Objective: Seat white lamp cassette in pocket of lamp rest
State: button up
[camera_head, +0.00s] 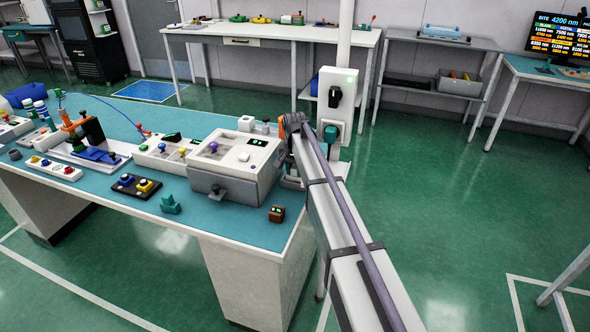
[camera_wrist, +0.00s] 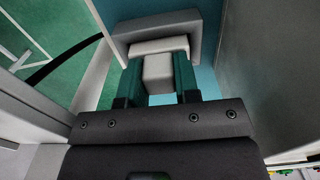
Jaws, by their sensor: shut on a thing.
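The white lamp cassette (camera_wrist: 158,70) is between the two teal fingers of my gripper (camera_wrist: 159,64) in the wrist view. The gripper is shut on it. Its wider white end lies just inside or against a grey U-shaped piece (camera_wrist: 160,23), which looks like the lamp rest. The grey piece reaches around the far end and the right side of the cassette. I cannot tell whether the cassette is down in the pocket or just above it. In the head view my arm hides the cassette and most of the gripper at the bench's right end.
A large grey wall (camera_wrist: 259,70) stands close on the right in the wrist view. In the head view, a grey-and-white instrument box (camera_head: 235,170) stands left of my arm on the teal bench (camera_head: 225,225). A small brown block (camera_head: 276,214) lies near the front edge.

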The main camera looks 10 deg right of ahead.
jog(key=shift+f, duration=0.2)
jog(key=o, duration=1)
jog(key=shift+o, duration=0.5)
jog(key=o, duration=0.3)
notch_tip(320, 180, up, 7)
jog(key=p, duration=0.7)
jog(key=shift+r, duration=0.1)
